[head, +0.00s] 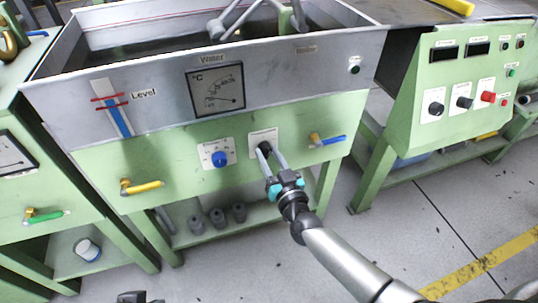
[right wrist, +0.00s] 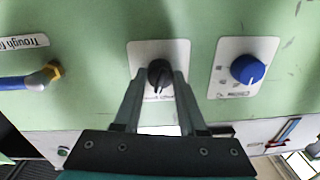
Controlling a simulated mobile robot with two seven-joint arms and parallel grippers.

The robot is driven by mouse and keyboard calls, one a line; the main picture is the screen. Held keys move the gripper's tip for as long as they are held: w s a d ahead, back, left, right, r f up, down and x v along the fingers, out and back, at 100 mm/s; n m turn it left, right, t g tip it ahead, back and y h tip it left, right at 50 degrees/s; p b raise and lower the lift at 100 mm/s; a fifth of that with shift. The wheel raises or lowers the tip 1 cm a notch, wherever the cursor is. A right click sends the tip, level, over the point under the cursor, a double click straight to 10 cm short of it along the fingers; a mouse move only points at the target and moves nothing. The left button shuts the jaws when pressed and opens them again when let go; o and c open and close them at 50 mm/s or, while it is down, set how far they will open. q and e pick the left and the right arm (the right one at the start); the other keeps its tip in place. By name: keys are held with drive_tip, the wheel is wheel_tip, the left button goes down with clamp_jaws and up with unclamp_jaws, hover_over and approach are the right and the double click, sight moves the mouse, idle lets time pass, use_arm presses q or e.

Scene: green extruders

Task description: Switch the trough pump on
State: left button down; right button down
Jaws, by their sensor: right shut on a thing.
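A black rotary knob (right wrist: 160,73) on a white plate is on the green trough front; the plate (head: 263,136) shows in the head view too. In the right wrist view the knob carries a white pointer line. The plate's lettering is partly covered by my fingers and too small to read. My right gripper (head: 273,158) is shut on this knob, one finger on each side, as the right wrist view (right wrist: 158,88) also shows. A dark shape (head: 135,297) at the bottom edge of the head view may be part of my left gripper; its fingers cannot be made out.
A blue knob (head: 219,158) is beside it. A blue-handled valve (head: 328,142) and a yellow-handled valve (head: 142,187) stick out of the front. The water trough (head: 290,70) has a gauge (head: 216,90). A control cabinet (head: 462,90) stands right, with open floor between.

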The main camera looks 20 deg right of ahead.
drive_tip(key=shift+m, duration=1)
drive_tip(key=m, duration=0.3)
drive_tip(key=shift+f+m, duration=0.1)
drive_tip(key=shift+m, duration=0.2)
drive_tip(key=shift+m+b, duration=0.35)
drive_tip(key=shift+m, duration=0.85)
use_arm(q)
drive_tip(key=shift+r, duration=0.75)
use_arm(e)
drive_tip(key=shift+m+h, duration=0.3)
use_arm(q)
drive_tip(key=shift+d+t, duration=0.1)
drive_tip(key=shift+t, duration=0.2)
drive_tip(key=shift+f, duration=0.15)
use_arm(e)
drive_tip(key=shift+c, duration=2.3)
unclamp_jaws()
